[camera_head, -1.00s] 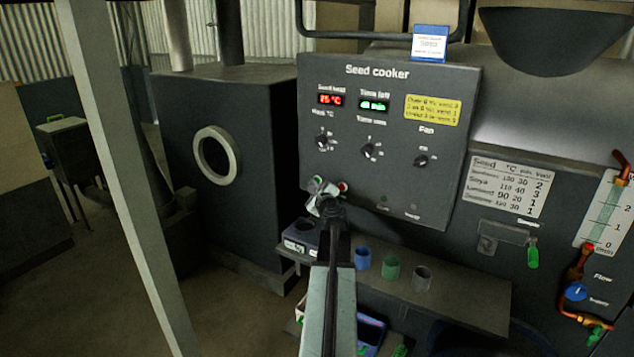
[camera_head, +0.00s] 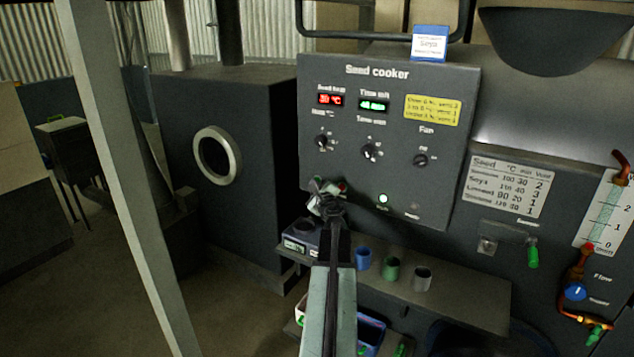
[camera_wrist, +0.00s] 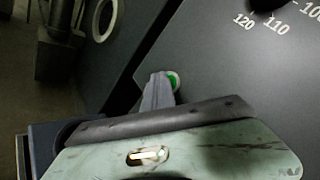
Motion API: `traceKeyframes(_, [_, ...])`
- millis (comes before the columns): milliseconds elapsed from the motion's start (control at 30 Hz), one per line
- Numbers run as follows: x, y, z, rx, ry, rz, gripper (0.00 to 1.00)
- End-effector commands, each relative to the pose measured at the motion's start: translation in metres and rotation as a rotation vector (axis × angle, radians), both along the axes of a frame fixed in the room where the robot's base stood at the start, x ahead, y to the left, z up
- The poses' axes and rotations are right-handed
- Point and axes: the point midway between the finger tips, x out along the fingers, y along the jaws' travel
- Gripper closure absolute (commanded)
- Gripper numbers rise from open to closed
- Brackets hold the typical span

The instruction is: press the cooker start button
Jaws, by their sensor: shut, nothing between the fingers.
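The dark grey Seed cooker panel (camera_head: 450,110) faces me in the head view. The green start button (camera_wrist: 174,80) shows in the wrist view, partly covered by the tips of my gripper (camera_wrist: 160,88). The fingers are shut, hold nothing, and are at the button; whether they touch it, I cannot tell. In the head view my gripper (camera_head: 316,186) hides most of that button, left of a red button (camera_head: 343,187). The red temperature display (camera_head: 331,99) and green time display (camera_head: 373,105) are lit.
Three knobs sit above the buttons, including the heat knob (camera_head: 321,143), time knob (camera_head: 369,151) and fan knob (camera_head: 420,160). Below stand a blue cup (camera_head: 363,258), a green cup (camera_head: 391,268) and a grey cup (camera_head: 422,279) on a shelf. A pale post (camera_head: 125,190) stands left.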

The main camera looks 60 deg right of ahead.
Motion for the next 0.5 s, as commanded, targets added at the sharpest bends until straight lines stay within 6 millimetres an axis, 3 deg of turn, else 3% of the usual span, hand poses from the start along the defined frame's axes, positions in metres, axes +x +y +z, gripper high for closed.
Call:
traceKeyframes(233, [0.000, 0.014, 0.000, 0.000, 0.000, 0.000, 1.00])
traceKeyframes(500, [0.000, 0.015, 0.000, 0.000, 0.000, 0.000, 1.00])
